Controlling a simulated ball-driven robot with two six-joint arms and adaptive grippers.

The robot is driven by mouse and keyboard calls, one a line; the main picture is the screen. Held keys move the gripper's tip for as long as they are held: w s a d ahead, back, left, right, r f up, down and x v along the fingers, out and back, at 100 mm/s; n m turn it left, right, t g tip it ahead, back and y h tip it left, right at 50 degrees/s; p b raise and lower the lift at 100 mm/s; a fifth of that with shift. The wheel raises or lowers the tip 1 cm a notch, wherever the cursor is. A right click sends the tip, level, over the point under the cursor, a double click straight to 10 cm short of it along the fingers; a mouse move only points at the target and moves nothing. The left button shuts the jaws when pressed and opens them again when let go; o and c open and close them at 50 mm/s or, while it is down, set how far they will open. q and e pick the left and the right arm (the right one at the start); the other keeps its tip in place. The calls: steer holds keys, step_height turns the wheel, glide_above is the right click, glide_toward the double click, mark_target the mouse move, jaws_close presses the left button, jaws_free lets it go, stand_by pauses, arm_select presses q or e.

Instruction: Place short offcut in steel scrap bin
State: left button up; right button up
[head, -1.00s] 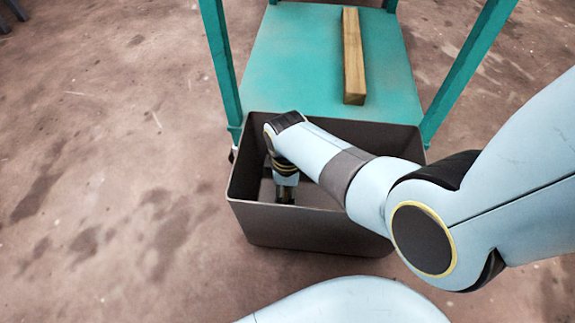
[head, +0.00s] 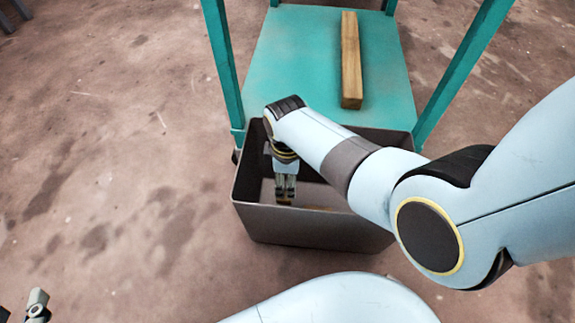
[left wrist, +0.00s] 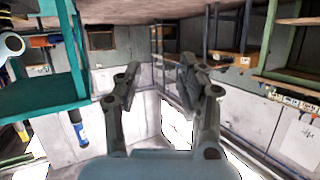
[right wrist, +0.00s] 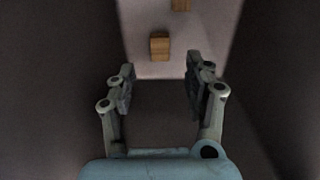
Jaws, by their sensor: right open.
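The grey scrap bin (head: 310,229) stands on the floor against the front of the teal cart. My right gripper (head: 285,202) reaches down into it. In the right wrist view my right gripper (right wrist: 158,85) is open and empty. A short wooden block (right wrist: 160,46), which looks like the short offcut, lies on the bin's pale bottom beyond the fingertips, apart from them. A second wooden piece (right wrist: 180,4) is cut off by the top edge. My left gripper (left wrist: 160,75) is open and empty in the left wrist view, away from the bin.
A longer wooden bar (head: 350,62) lies on the lower shelf of the teal cart (head: 285,60). The cart's legs rise either side of the shelf. The bin's walls surround my right gripper closely. The floor (head: 120,150) left of the bin is clear.

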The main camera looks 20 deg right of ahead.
arm_select(q)
steer(key=shift+s+a+f+n+g+y+p, duration=0.2)
steer(key=shift+s+f+g+p, duration=0.5)
steer(key=shift+g, duration=0.5)
steer(key=shift+s+a+f+n+g+y+p, duration=0.1)
steer(key=shift+s+a+f+g+y+p, duration=0.15)
steer(key=shift+s+f+g+p, duration=0.7)
arm_select(e)
steer(key=shift+r+b, duration=0.35)
steer(key=shift+r, duration=1.7)
arm_select(q)
steer(key=shift+w+r+g, duration=0.15)
steer(key=shift+w+g, duration=0.2)
